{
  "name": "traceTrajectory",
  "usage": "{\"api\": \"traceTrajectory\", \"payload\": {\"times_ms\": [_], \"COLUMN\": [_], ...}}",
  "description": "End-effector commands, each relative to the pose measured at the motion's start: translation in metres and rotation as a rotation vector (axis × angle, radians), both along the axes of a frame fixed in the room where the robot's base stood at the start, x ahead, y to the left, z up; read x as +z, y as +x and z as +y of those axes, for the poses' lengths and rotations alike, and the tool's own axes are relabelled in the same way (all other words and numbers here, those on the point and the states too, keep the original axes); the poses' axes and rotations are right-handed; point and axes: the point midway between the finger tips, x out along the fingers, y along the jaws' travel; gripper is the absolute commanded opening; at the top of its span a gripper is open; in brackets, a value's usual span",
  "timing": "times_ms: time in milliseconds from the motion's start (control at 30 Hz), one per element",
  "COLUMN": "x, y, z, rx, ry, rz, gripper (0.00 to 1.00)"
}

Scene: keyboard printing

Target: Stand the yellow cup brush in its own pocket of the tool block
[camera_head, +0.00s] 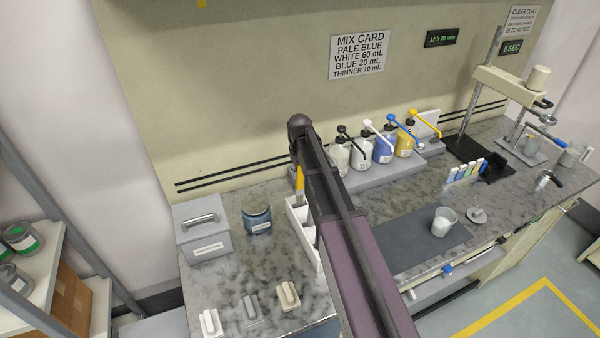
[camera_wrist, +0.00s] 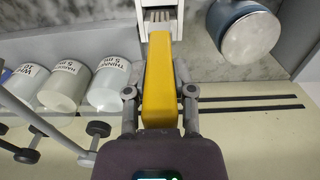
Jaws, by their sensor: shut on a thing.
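The yellow cup brush (camera_wrist: 160,85) is between the two fingers of my gripper (camera_wrist: 159,93) in the wrist view, and the gripper is shut on its yellow handle. In the head view a strip of the brush (camera_head: 299,178) shows left of my arm, above the back end of the white tool block (camera_head: 294,224). The tool block also shows in the wrist view (camera_wrist: 145,35), with the brush's far end over or at its pocket. I cannot tell whether the brush tip is inside the pocket. My arm hides part of the block in the head view.
A blue-grey pot (camera_head: 257,222) and a grey lidded box (camera_head: 204,232) stand left of the block. Pump bottles (camera_head: 362,155) stand in a row to its right. Several small blocks (camera_head: 288,296) lie at the front. A cup (camera_head: 443,222) stands on the dark mat (camera_head: 405,250).

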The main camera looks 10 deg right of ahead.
Motion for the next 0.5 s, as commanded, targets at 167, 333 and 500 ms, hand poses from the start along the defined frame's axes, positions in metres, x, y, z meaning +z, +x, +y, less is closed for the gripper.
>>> {"api": "traceTrajectory", "payload": {"times_ms": [167,333,500], "x": [-0.001,-0.005,-0.01], "y": [0.0,0.0,0.0], "z": [0.0,0.001,0.001], "rx": [0.0,0.001,0.001], "ry": [0.0,0.0,0.0], "rz": [0.0,0.0,0.0], "gripper": [0.0,0.0,0.0]}}
